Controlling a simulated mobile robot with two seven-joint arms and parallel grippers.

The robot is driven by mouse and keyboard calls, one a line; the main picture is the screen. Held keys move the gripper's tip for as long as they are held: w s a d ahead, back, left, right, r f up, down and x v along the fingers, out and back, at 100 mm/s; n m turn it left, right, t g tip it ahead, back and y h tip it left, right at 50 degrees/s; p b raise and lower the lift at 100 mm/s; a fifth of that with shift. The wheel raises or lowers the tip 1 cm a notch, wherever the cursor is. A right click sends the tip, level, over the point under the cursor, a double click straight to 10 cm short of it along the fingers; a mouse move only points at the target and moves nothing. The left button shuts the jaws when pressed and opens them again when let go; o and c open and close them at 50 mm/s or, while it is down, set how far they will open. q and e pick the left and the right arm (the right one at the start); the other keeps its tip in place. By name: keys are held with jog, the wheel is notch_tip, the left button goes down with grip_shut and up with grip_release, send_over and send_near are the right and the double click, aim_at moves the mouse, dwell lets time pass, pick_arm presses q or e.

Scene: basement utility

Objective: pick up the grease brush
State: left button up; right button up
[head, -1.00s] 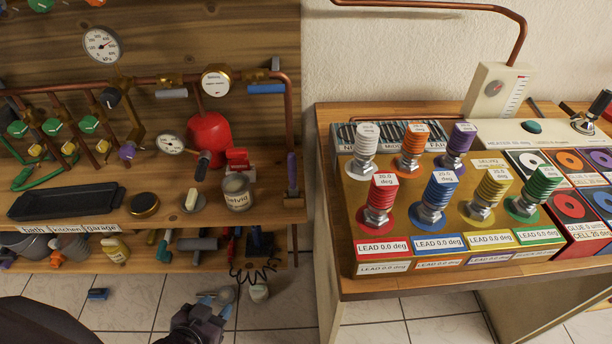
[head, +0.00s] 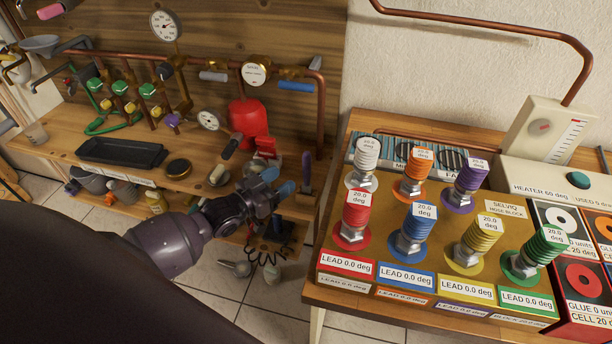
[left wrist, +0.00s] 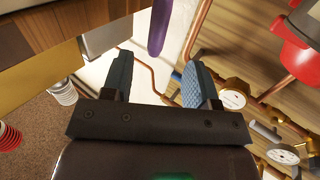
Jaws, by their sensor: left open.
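A slim purple handle (head: 306,166) stands upright at the right end of the wooden shelf, beside the copper pipe. It may be the grease brush; I see no bristles, so I cannot be sure. My left gripper (head: 279,181) is in front of the shelf's right end, just left of the purple handle. It is open and empty, its two blue-padded fingers apart. In the left wrist view the purple handle (left wrist: 160,27) shows beyond the open fingertips (left wrist: 158,72), roughly midway between them and apart from both. My right gripper is not in view.
The bench (head: 318,285) with coloured coil posts stands close on the right. A red vessel (head: 248,119), copper pipes and gauges are behind the shelf. A black tray (head: 122,153) lies on the shelf to the left. A coiled black cord (head: 268,252) hangs below.

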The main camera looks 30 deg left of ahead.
aim_at(307, 178)
pick_arm(q)
jog(key=x, duration=1)
jog(key=shift+w+d+f, duration=0.2)
jog(key=shift+w+d, duration=0.05)
grip_shut()
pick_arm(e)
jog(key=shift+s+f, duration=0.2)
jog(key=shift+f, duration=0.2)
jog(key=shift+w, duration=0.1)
